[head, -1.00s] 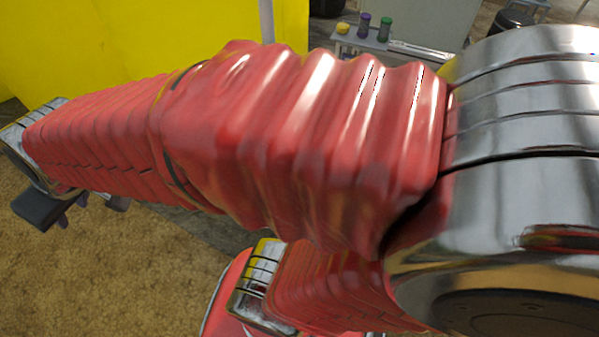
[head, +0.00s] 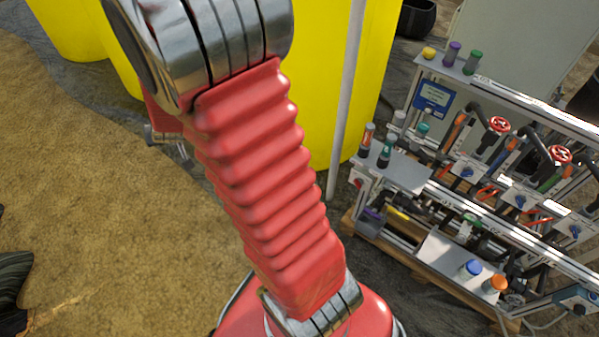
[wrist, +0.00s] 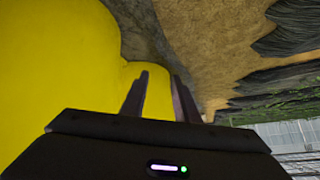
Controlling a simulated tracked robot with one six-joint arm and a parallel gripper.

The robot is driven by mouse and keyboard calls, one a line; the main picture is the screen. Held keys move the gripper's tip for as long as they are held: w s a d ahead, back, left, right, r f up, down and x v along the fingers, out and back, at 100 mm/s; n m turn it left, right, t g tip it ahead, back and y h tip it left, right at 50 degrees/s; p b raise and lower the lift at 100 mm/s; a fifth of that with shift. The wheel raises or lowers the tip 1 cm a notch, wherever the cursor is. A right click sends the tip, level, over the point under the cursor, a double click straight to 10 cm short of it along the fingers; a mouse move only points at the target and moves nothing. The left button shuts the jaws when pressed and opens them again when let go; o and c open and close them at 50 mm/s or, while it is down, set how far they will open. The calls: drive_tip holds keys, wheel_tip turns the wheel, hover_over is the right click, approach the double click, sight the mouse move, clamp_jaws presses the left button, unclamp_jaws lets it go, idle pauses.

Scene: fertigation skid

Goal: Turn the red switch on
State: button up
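A small red knob (head: 358,183), which may be the red switch, shows on a grey box at the left end of the skid (head: 405,170) in the head view. It is too small to read its position. My gripper (wrist: 160,77) shows in the wrist view with its two dark fingers apart and nothing between them. It faces yellow tanks and ground, away from the skid. In the head view my arm hides most of the gripper. The skid and red knob are not in the wrist view.
Yellow tanks (head: 375,75) stand behind my arm, with a grey pole (head: 346,100) in front. The skid carries red handwheels (head: 498,124), blue valves and several capped bottles (head: 472,62). Bare brown ground (head: 90,190) lies open on the left.

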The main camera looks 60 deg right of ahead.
drive_tip(key=s+d+f+m+g+h, duration=0.2)
drive_tip(key=s+d+f+m+h, duration=0.15)
drive_tip(key=d+f, duration=0.95)
drive_tip(key=m+g+h, duration=0.2)
drive_tip(key=g+h, duration=0.5)
drive_tip(key=g, duration=0.4)
approach(356, 185)
drive_tip(key=v, duration=0.6)
drive_tip(key=shift+w+d+f, duration=0.1)
drive_tip(key=shift+f, duration=0.1)
drive_tip(key=shift+d, duration=0.1)
drive_tip(key=shift+x, duration=6.85)
drive_tip(key=shift+r, duration=0.1)
